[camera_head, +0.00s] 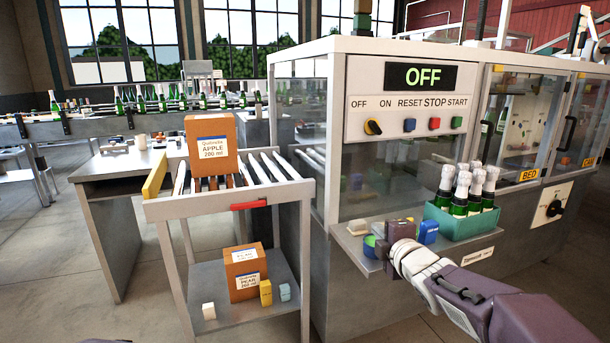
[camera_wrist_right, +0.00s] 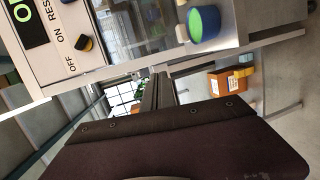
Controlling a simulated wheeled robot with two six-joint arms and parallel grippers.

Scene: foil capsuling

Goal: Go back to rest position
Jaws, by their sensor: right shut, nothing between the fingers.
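My right gripper (camera_head: 384,250) is shut and empty. It hangs by the front ledge (camera_head: 480,246) of the machine, close to a blue tub with a green top (camera_head: 370,247). In the right wrist view its two dark fingers (camera_wrist_right: 158,90) lie together, and the tub (camera_wrist_right: 204,23) shows above and to the right of them, apart from them. My left gripper is not in view in either frame.
A teal crate (camera_head: 462,228) of foil-topped bottles and a blue block (camera_head: 428,232) stand on the ledge. The machine panel (camera_head: 401,117) reads OFF. A roller cart (camera_head: 240,203) with orange boxes stands left. Open floor lies in front of the cart.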

